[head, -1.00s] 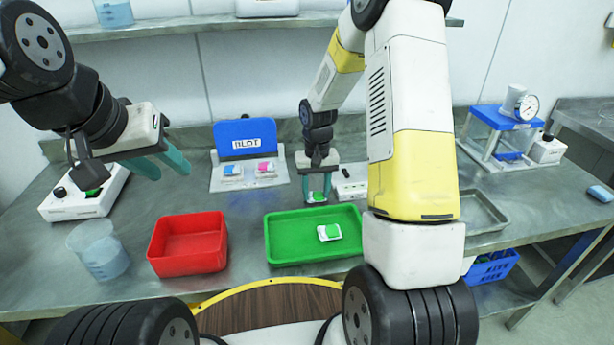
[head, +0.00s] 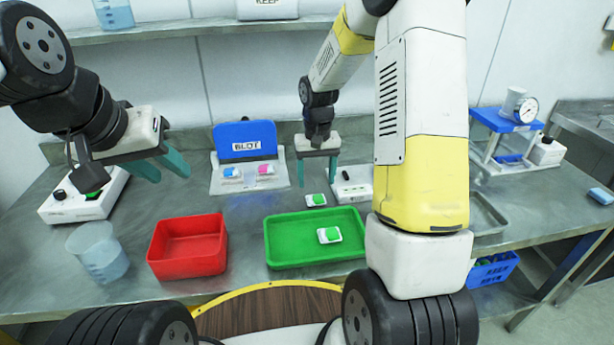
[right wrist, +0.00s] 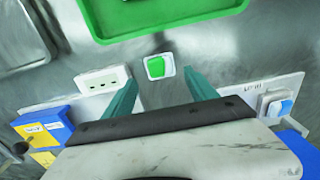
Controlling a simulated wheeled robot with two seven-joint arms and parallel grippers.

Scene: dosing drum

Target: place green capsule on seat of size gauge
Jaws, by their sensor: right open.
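A green capsule (head: 316,200) with a white border lies flat behind the green tray; the right wrist view shows it too (right wrist: 157,67). A white block (head: 352,184), probably the size gauge, stands just right of it, also in the right wrist view (right wrist: 103,78). I cannot tell whether the capsule rests on a seat or on bare table. My right gripper (head: 316,184) is open and empty just above the capsule, its fingers (right wrist: 158,82) apart on either side. My left gripper (head: 167,173) is open and empty at the left, above the table.
The green tray (head: 282,256) holds another green-and-white capsule (head: 329,235). A red bin (head: 187,268), a beaker (head: 98,252) and a white switch box (head: 70,205) stand left. The BLOT stand (head: 225,187) holds blue and pink capsules. A gauge-topped stand (head: 507,122) is at right.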

